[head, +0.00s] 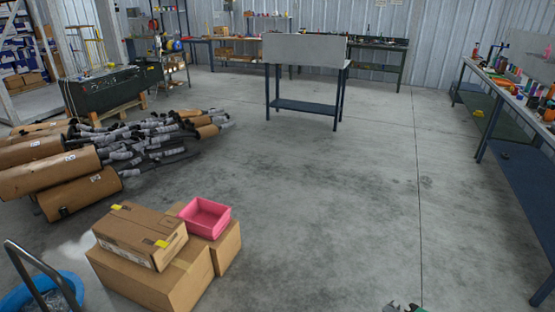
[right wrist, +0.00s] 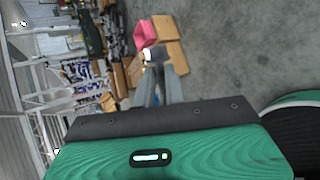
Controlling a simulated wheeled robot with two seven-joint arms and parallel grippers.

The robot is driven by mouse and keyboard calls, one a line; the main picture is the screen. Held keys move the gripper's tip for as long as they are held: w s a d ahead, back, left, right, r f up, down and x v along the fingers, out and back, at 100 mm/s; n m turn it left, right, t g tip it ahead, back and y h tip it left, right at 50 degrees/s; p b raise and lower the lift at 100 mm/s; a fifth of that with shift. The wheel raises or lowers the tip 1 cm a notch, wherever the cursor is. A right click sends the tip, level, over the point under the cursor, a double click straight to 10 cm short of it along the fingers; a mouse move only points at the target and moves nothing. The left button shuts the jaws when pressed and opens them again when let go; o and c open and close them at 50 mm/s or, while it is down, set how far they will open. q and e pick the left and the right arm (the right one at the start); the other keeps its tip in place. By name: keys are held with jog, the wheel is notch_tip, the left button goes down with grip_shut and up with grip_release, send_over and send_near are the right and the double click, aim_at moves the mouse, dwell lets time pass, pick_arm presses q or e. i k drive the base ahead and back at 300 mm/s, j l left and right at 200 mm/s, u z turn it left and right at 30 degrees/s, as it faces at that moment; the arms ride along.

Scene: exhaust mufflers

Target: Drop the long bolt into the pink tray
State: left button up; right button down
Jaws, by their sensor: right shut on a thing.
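The pink tray (head: 205,217) sits on top of stacked cardboard boxes at the lower left of the head view. It also shows beyond the fingertips in the right wrist view (right wrist: 147,31). My right gripper (head: 404,307) just enters at the bottom edge of the head view, well to the right of the tray and apart from it. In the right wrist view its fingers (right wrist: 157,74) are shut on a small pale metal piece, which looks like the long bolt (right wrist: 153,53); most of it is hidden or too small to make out. My left gripper is not in view.
A closed cardboard box (head: 140,235) stands beside the tray on the stack. Mufflers (head: 60,180) lie piled at the left. A blue bin (head: 40,293) is at the lower left. The concrete floor (head: 330,220) between my right gripper and the boxes is clear.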

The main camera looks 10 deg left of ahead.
aim_at(200, 235)
jog(key=i+u, duration=0.15)
jog(key=i, duration=1.35)
jog(key=i+u, duration=0.3)
jog(key=i, duration=0.15)
jog(key=i+l+u, duration=0.25)
jog(key=i, duration=0.15)
jog(key=i+l+u, duration=0.1)
jog(key=i+u, duration=0.2)
jog(key=i, duration=0.1)
